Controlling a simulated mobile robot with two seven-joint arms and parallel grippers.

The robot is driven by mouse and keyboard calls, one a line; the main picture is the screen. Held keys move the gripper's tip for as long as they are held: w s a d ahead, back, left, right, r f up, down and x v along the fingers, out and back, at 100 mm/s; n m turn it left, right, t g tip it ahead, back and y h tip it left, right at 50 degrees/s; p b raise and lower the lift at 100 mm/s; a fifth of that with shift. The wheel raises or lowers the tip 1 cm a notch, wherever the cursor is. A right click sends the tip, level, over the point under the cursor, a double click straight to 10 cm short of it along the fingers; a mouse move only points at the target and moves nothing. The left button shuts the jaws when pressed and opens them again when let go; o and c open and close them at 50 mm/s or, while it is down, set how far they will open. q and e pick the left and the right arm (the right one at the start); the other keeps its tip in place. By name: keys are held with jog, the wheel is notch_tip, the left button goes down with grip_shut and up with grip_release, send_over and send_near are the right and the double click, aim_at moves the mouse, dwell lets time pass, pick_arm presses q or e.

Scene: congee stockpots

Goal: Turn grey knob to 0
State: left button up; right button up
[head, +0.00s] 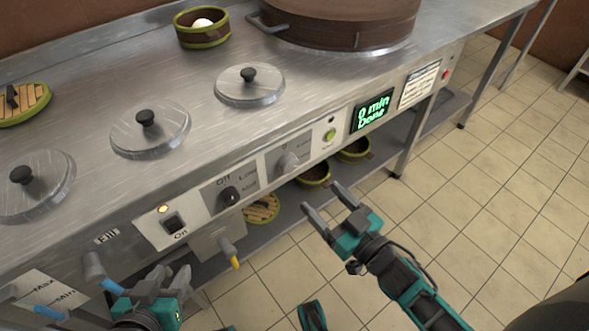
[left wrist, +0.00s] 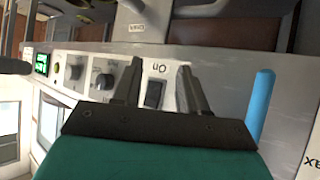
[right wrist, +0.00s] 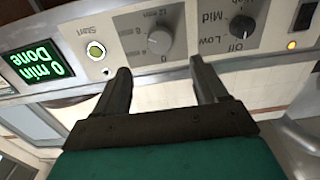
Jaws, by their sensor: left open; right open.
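The grey knob (head: 288,162) is on the front panel of the steel counter, between the black knob (head: 230,195) and the Start button (head: 329,135). It also shows in the right wrist view (right wrist: 160,40), with a 0 printed on the panel near it; I cannot tell exactly where it points. My right gripper (head: 322,197) is open and empty, in front of the panel and apart from the knob. In the right wrist view the knob lies beyond the gap between the fingers. My left gripper (head: 150,282) is open and empty, low in front of the panel near the On switch (head: 173,222).
A display (head: 372,110) reads "0 min Done". Lidded wells (head: 249,85) line the counter top. Open tiled floor (head: 490,190) lies to the right.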

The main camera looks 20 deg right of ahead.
aim_at(292, 167)
jog(key=b+x, duration=0.2)
jog(key=x, duration=0.8)
jog(key=shift+w, duration=0.15)
jog(key=c, duration=1)
